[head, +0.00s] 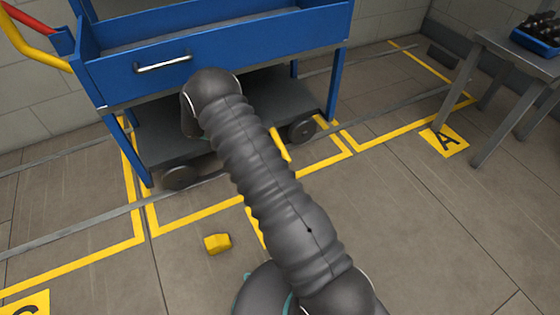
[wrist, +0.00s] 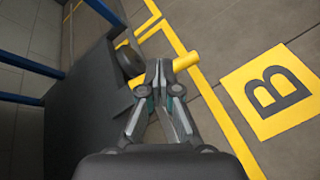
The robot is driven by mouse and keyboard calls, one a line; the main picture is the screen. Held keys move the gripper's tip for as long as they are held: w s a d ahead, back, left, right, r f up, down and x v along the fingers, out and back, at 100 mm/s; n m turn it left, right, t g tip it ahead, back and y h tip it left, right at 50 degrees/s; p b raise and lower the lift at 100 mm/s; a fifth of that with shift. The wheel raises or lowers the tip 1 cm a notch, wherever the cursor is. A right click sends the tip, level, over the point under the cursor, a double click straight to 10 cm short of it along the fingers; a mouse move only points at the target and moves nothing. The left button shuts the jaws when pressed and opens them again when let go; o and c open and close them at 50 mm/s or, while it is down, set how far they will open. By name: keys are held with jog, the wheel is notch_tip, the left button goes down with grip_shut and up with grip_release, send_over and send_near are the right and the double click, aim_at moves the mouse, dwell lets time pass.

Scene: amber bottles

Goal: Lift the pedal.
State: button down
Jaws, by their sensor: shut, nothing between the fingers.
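The pedal is a yellow bar (wrist: 187,61) sticking out beside the cart's lower shelf, just past my fingertips in the wrist view. In the head view a short yellow length that looks like it (head: 281,146) shows at the right edge of my arm, left of a caster. In the head view my arm hides the gripper.
The blue cart (head: 225,62) has a dark lower shelf (wrist: 85,110) and casters (head: 302,131). A loose yellow block (head: 217,243) lies on the floor. A grey table (head: 510,50) with a blue crate of bottles (head: 540,33) stands right. A yellow B floor mark (wrist: 272,92) lies beside the cart.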

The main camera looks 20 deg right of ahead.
aim_at(281, 147)
notch_tip(281, 147, down, 21)
jog(key=n+t+h+b, duration=0.1)
jog(key=n+t+h, duration=0.1)
jog(key=n, duration=0.3)
jog(key=shift+t+h, duration=0.4)
jog(key=shift+h, duration=0.4)
jog(key=shift+r, duration=0.1)
jog(key=d+f, duration=0.1)
jog(key=d, duration=0.9)
jog(key=shift+s+a+r+p, duration=0.15)
jog(key=shift+r+p, duration=0.1)
jog(key=shift+r, duration=0.3)
jog(key=shift+a+r+p, duration=0.2)
jog(key=shift+r+p, duration=0.1)
jog(key=shift+r, duration=0.3)
jog(key=shift+s+a+r+p, duration=0.15)
jog(key=shift+r+p, duration=0.1)
jog(key=shift+r, duration=0.3)
jog(key=shift+a+r, duration=0.1)
jog(key=shift+a, duration=0.05)
